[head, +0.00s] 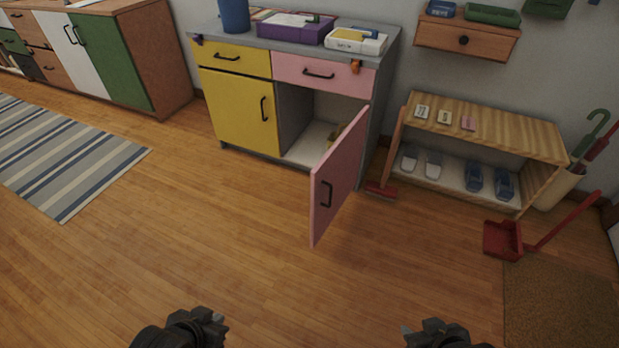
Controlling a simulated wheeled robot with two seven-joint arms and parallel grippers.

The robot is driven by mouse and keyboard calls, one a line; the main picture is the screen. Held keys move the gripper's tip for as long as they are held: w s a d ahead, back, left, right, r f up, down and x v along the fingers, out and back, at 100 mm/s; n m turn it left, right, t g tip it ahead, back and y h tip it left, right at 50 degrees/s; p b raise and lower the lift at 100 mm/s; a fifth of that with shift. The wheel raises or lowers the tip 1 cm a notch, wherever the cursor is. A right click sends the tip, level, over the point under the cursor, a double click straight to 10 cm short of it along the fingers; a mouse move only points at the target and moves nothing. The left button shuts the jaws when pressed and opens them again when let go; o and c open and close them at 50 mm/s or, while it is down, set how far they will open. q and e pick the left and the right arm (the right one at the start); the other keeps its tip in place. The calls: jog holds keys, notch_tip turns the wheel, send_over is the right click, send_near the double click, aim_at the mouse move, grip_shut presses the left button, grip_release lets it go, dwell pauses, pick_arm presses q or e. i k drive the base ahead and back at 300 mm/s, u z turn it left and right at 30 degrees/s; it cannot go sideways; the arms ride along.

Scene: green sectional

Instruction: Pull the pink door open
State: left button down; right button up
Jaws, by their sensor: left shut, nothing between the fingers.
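The pink door (338,178) stands swung well out from the grey cabinet (293,115), with its dark handle (326,194) facing left. The compartment behind it is open to view and something yellowish lies inside, partly hidden by the door. My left gripper (217,322) is shut and empty at the bottom edge, well in front of the cabinet and apart from the door. My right gripper (410,332) is at the bottom edge to the right, also apart from the door. Its fingers are too small and dark to tell whether they are open.
A yellow door (239,112) beside the opening is closed, as are the yellow drawer (235,60) and pink drawer (322,73). A wooden shoe rack (487,120), a red dustpan (503,240) and a brown mat (560,305) are at right. The floor between me and the cabinet is clear.

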aim_at(334, 177)
jog(key=z, duration=0.55)
jog(key=i, duration=1.05)
jog(key=u, duration=0.55)
